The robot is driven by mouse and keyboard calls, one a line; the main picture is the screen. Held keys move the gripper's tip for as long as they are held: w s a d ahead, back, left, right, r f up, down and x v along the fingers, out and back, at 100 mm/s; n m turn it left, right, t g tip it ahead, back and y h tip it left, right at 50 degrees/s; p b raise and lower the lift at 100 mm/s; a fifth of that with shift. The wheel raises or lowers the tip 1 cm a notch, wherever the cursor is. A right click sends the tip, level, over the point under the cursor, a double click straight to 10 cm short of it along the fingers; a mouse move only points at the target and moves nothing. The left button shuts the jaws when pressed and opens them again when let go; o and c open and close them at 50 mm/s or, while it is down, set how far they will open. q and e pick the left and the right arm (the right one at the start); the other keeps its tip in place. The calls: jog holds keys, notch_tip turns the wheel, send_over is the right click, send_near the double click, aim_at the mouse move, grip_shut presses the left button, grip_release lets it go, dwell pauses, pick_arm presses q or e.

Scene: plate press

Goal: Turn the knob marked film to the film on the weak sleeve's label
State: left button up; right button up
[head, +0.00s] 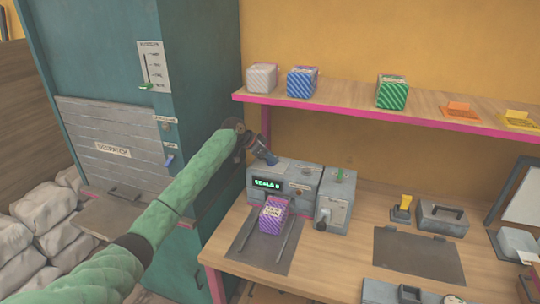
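A grey machine (312,178) with a green lit display (267,183) stands on the bench. A small dark knob (299,190) is on its front; the lettering by it is too small to read, so I cannot tell whether it is the film knob. A purple striped sleeve box (273,214) with a pale label sits on the dark plate (250,252) before the machine; its label is not legible. My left gripper (268,157) is just above the machine's left top edge, apart from the knob; its fingers are too small to judge. My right gripper is out of view.
A grey side unit (335,200) with a green-topped lever adjoins the machine. A pink-edged shelf (350,113) above holds white, blue and green striped boxes. A teal cabinet (90,40) stands left. A dark mat (418,257) and a grey box (441,219) lie right.

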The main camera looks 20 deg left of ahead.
pick_arm(q)
grip_shut()
